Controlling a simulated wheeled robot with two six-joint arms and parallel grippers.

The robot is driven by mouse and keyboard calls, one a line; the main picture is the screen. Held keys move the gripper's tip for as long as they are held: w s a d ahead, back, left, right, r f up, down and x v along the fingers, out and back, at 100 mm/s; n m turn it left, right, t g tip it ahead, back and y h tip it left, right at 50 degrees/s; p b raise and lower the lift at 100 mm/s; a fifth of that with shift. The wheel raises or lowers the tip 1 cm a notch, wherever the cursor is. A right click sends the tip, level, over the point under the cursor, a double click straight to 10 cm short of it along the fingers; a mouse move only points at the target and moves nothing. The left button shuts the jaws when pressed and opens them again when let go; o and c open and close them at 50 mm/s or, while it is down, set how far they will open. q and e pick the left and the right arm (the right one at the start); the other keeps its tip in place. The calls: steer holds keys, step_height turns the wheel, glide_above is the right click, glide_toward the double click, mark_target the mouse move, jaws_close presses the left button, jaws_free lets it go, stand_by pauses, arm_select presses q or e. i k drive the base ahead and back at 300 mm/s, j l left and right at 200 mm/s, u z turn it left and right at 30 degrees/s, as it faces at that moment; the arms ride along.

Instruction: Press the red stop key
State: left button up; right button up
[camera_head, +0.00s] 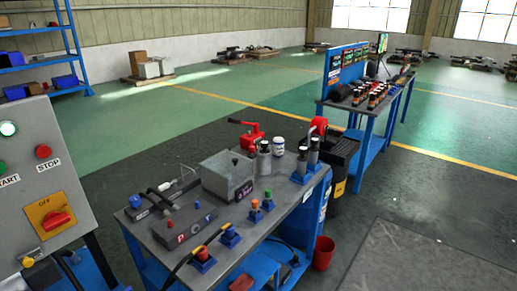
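The red stop key (43,151) is a round red button on a grey control panel (82,208) at the left edge of the head view. A label reading STOP sits just below it. To its left is a green key (2,167) with a partly cut-off label ending in ART. A lit white-green lamp (8,129) is above the green key. Below is a red rotary switch (54,218) on a yellow plate marked OFF. Nothing touches the stop key. Neither of my grippers shows in this view.
A blue workbench (268,222) with a grey box (227,174), a red vise (248,136) and several tools stands right of the panel. A red bucket (323,253) is on the floor beside it. Blue shelving (76,45) is behind the panel. Floor is open at the right.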

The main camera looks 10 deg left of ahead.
mark_target(43, 151)
steer(key=u, duration=2.05)
